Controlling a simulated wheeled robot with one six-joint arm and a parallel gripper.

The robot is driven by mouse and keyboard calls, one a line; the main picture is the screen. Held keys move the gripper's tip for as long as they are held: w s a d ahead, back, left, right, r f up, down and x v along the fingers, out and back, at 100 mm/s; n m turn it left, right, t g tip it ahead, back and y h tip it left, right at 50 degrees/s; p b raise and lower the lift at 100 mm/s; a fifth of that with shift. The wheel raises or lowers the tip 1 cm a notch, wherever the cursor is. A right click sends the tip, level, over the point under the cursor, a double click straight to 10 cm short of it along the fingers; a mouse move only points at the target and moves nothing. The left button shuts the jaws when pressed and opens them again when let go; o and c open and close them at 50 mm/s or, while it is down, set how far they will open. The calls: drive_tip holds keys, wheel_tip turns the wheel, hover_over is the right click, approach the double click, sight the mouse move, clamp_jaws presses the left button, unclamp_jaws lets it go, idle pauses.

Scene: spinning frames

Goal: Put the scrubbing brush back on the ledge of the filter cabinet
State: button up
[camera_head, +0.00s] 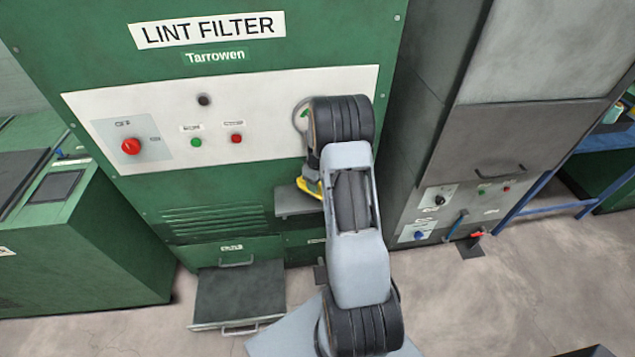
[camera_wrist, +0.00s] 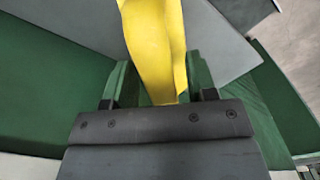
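The green filter cabinet (camera_head: 225,185), labelled LINT FILTER, stands in front of me. Its grey ledge (camera_head: 293,203) juts from the lower right of its front, partly hidden by my arm. The yellow scrubbing brush (camera_head: 308,187) shows as a small piece beside my arm, at the ledge. In the wrist view, the yellow brush (camera_wrist: 157,45) sits between the two fingers of my gripper (camera_wrist: 160,88), which look shut on it. The grey ledge (camera_wrist: 225,48) lies behind the brush there. The bristles are not visible, and I cannot tell whether the brush touches the ledge.
An open grey drawer (camera_head: 238,293) sticks out low on the cabinet. Control buttons (camera_head: 130,146) sit on the white panel. A grey machine (camera_head: 450,150) stands close on the right, a green one (camera_head: 90,235) on the left.

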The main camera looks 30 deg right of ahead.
drive_tip(key=shift+r, duration=0.1)
drive_tip(key=s+a+r+t, duration=0.1)
drive_tip(key=a+r, duration=0.2)
drive_tip(key=r, duration=0.6)
drive_tip(key=s+a+r, duration=0.1)
drive_tip(key=a+r, duration=0.2)
drive_tip(key=r, duration=0.6)
drive_tip(key=s+a+r+m+t, duration=0.1)
drive_tip(key=s+a+r+m, duration=0.1)
drive_tip(key=s+a, duration=0.5)
drive_tip(key=s+a+r+m+t, duration=0.1)
drive_tip(key=s+a+r+t, duration=0.1)
drive_tip(key=s+a, duration=0.6)
drive_tip(key=shift+s+r+m+b, duration=0.4)
drive_tip(key=shift+s+r+b, duration=0.1)
drive_tip(key=shift+s, duration=0.5)
drive_tip(key=shift+c, duration=0.2)
